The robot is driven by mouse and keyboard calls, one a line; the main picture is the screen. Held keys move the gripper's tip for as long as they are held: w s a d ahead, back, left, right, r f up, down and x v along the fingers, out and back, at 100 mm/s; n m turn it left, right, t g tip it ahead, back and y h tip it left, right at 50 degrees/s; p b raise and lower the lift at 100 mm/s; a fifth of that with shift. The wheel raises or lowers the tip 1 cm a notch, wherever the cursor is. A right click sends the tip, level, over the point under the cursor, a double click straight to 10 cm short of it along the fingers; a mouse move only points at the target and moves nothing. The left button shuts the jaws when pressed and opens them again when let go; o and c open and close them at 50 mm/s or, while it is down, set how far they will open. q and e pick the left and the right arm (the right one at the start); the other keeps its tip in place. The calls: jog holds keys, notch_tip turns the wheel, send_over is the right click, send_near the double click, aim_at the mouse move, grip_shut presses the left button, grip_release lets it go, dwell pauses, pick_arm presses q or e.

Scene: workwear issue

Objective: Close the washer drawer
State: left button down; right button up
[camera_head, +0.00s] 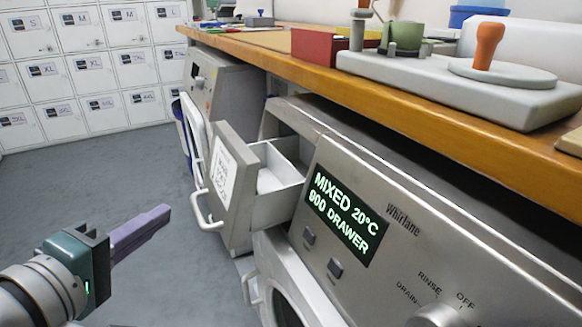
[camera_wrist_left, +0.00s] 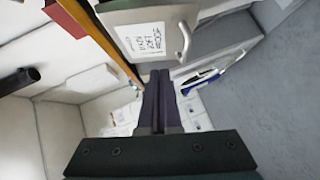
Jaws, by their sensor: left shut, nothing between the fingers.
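The washer drawer (camera_head: 232,188) is pulled out from the silver washer (camera_head: 420,235). Its front panel carries a white label and a handle (camera_head: 204,212), and its white compartments show behind the panel. The washer's display reads "MIXED 20°C 900 DRAWER". My left gripper (camera_head: 163,213) is shut and empty, to the left of the drawer front and apart from it in the head view. In the left wrist view the gripper's fingers (camera_wrist_left: 159,92) lie together, and the drawer front (camera_wrist_left: 155,38) with its handle shows above them. My right gripper is not in view.
A wooden counter (camera_head: 400,88) runs above the washers and bears a red box (camera_head: 318,47) and a grey device (camera_head: 460,85). A second washer (camera_head: 225,90) stands behind, its round door open. White lockers (camera_head: 85,70) line the back. The grey floor (camera_head: 100,190) at left is clear.

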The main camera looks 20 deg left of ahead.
aim_at(223, 192)
pick_arm(q)
jog(key=w, duration=0.2)
jog(key=w+d+f+b, duration=0.1)
jog(key=w, duration=0.2)
jog(key=w+f, duration=0.1)
jog(key=w, duration=0.2)
jog(key=shift+d+f, duration=0.1)
jog(key=shift+d, duration=0.2)
jog(key=shift+w+d, duration=0.2)
jog(key=shift+w, duration=0.05)
jog(key=w+d, duration=0.4)
jog(key=w, duration=0.1)
jog(key=w+d, duration=0.2)
jog(key=w, duration=0.1)
jog(key=shift+d+f+b, duration=0.1)
jog(key=shift+d+b, duration=0.25)
jog(key=shift+d, duration=0.15)
jog(key=shift+s, duration=0.1)
